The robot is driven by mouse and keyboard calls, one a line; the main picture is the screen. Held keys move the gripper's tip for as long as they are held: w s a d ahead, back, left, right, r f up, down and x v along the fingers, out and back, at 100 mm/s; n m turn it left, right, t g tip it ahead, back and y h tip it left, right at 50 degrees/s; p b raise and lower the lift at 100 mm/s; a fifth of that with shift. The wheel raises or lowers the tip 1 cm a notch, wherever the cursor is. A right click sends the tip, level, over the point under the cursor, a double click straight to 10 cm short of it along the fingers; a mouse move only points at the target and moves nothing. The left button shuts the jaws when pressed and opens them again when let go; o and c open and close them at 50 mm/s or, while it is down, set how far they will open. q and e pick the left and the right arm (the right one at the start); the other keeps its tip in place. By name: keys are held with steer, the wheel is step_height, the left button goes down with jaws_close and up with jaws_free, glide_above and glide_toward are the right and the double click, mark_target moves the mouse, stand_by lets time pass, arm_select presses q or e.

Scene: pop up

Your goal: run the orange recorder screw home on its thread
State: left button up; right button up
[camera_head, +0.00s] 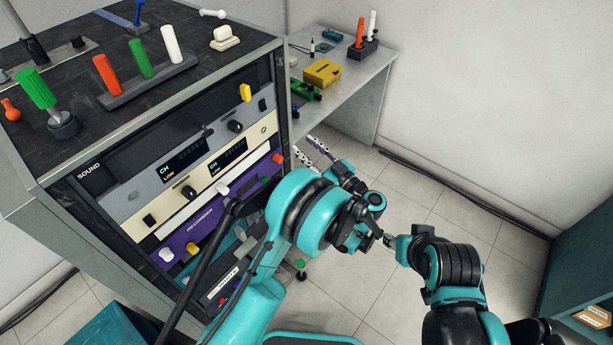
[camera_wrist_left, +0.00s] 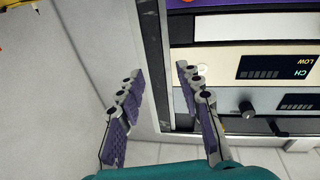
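The orange recorder screw (camera_head: 278,157) shows at the upper right end of the purple recorder panel (camera_head: 215,218) in the rack. How deep it sits on its thread cannot be told. My left gripper (camera_head: 304,146) is beside the rack's right edge, to the right of the screw and apart from it. In the left wrist view its fingers (camera_wrist_left: 160,72) are spread with nothing between them, in front of the rack's edge; the purple panel (camera_wrist_left: 250,4) shows at the top. My right arm comes in from the right; its gripper is too unclear to read.
The rack top (camera_head: 120,40) holds a stand with orange, green and white handles (camera_head: 141,60) and a larger green handle (camera_head: 36,88). A grey side table (camera_head: 345,75) behind carries a yellow block (camera_head: 322,73) and other parts. Floor right of the rack is clear.

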mark_target(281, 160)
arm_select(q)
steer(key=s+f+g, duration=0.3)
steer(key=f, duration=0.5)
steer(key=shift+s+a+y, duration=0.15)
steer(key=shift+s+y, duration=0.15)
steer(key=shift+s, duration=0.05)
steer(key=p+x, duration=0.2)
steer(key=x, duration=0.7)
steer(key=shift+r, duration=0.15)
steer(key=shift+c, duration=0.4)
steer(key=shift+s, duration=0.1)
jaws_close()
steer(key=shift+m, duration=1.2)
steer(key=m, duration=0.7)
steer(key=shift+m, duration=0.4)
steer(key=m, duration=0.5)
steer(key=shift+o, duration=0.3)
jaws_free()
steer(key=shift+d, duration=0.25)
